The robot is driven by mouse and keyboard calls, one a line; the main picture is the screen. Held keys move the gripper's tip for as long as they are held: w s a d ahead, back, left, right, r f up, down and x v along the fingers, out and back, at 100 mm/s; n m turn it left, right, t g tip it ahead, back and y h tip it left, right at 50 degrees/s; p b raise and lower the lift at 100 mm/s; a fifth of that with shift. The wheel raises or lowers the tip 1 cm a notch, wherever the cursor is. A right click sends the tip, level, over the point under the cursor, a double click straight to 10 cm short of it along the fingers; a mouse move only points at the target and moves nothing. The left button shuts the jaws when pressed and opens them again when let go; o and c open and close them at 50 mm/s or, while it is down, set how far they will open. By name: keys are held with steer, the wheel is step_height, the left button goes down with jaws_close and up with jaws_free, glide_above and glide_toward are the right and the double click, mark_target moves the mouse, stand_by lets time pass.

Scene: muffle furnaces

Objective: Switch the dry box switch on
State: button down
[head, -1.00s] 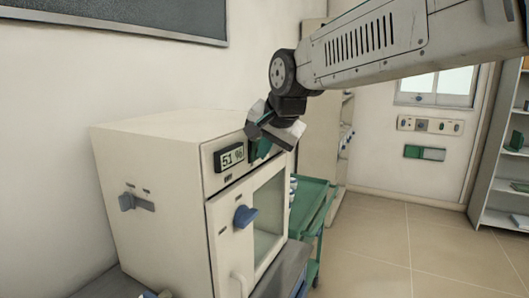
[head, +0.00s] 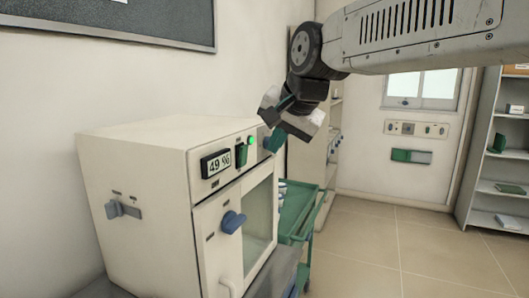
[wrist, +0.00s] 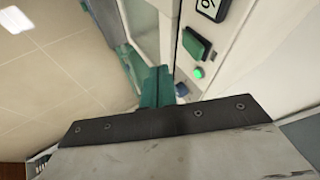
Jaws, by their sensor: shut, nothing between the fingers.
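The dry box (head: 135,160) is a cream cabinet on the left with a display (head: 215,164) reading 49 %. Right of the display is a dark green switch (head: 241,154), also in the wrist view (wrist: 197,43). Beside the switch a small green lamp (head: 250,140) glows; it is lit in the wrist view (wrist: 198,72) too. My gripper (head: 275,141) is shut and empty, its teal fingertips near the right end of the front panel, apart from the switch. In the wrist view the shut teal fingers (wrist: 156,87) lie below and left of the switch.
The box door has a blue knob (head: 233,221), a glass window and a pale handle. A grey-blue lever (head: 122,208) is on its side wall. A green cart (head: 300,210) stands behind it to the right. Shelves (head: 490,150) are at far right, with open floor between.

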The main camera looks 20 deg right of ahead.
steer(key=v, duration=0.5)
steer(key=shift+s+d+f, duration=0.1)
steer(key=shift+s+d, duration=0.1)
steer(key=s+d+f+n+g+h, duration=0.1)
steer(key=s+f+n+g, duration=0.5)
steer(key=s+f, duration=1.4)
step_height(320, 180, down, 2)
steer(key=shift+s+d+f+n, duration=0.1)
steer(key=shift+s+d+n, duration=0.15)
steer(key=shift+n, duration=0.95)
